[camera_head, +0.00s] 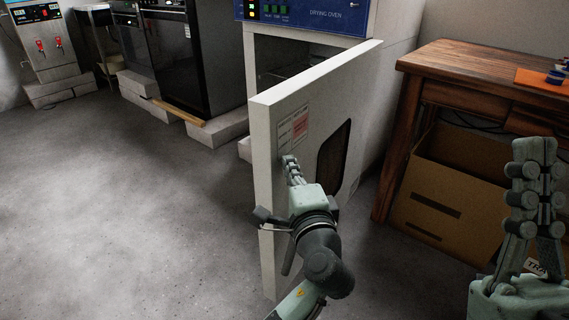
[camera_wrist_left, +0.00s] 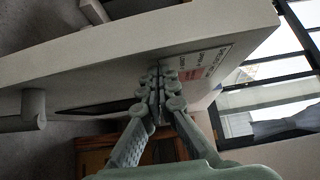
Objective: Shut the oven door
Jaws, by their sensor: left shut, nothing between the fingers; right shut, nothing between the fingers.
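The drying oven (camera_head: 305,14) stands at the upper middle of the head view, with a blue control panel. Its pale door (camera_head: 265,165) stands open, swung out towards me, and part of the dark interior shows behind it. The door has a label and a dark window. My left gripper (camera_head: 289,161) is shut and empty, its fingertips at the door's outer face near the label; I cannot tell for sure whether they touch. In the left wrist view the shut fingers (camera_wrist_left: 158,75) lie against or just before the door (camera_wrist_left: 130,45). My right gripper (camera_head: 535,150) is shut and empty at the right.
A wooden table (camera_head: 480,75) stands right of the oven, with a cardboard box (camera_head: 450,190) under it. Dark cabinets (camera_head: 185,60) stand on blocks at the back left. The grey floor (camera_head: 130,220) left of the door is clear.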

